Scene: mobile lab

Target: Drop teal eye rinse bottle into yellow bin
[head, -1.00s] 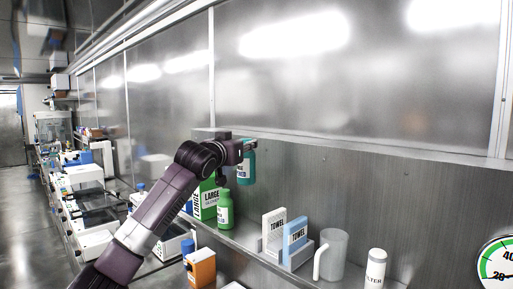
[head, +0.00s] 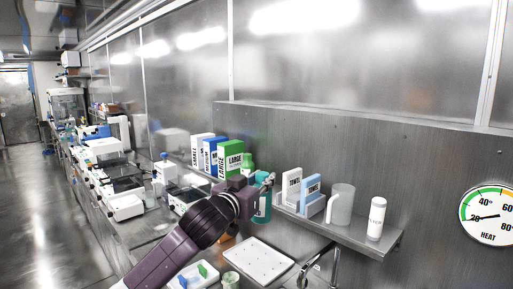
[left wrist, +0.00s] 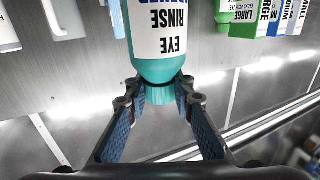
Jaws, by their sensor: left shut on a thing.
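The teal eye rinse bottle (head: 262,208) hangs upright from my left gripper (head: 266,182), just in front of the wall shelf. My left gripper also shows in the left wrist view (left wrist: 159,92), with its two fingers shut around the bottle's teal neck. There the white label of the bottle (left wrist: 160,35) reads "EYE RINSE" upside down, because the view is inverted. The bottle is partly hidden by the gripper in the head view. I see no yellow bin in either view. My right gripper is not in view.
The shelf (head: 365,243) holds glove boxes (head: 231,158), a green bottle (head: 247,162), towel boxes (head: 311,190), a clear pitcher (head: 341,203) and a white bottle (head: 377,218). A white tray (head: 258,262) lies below. Lab devices line the bench at left.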

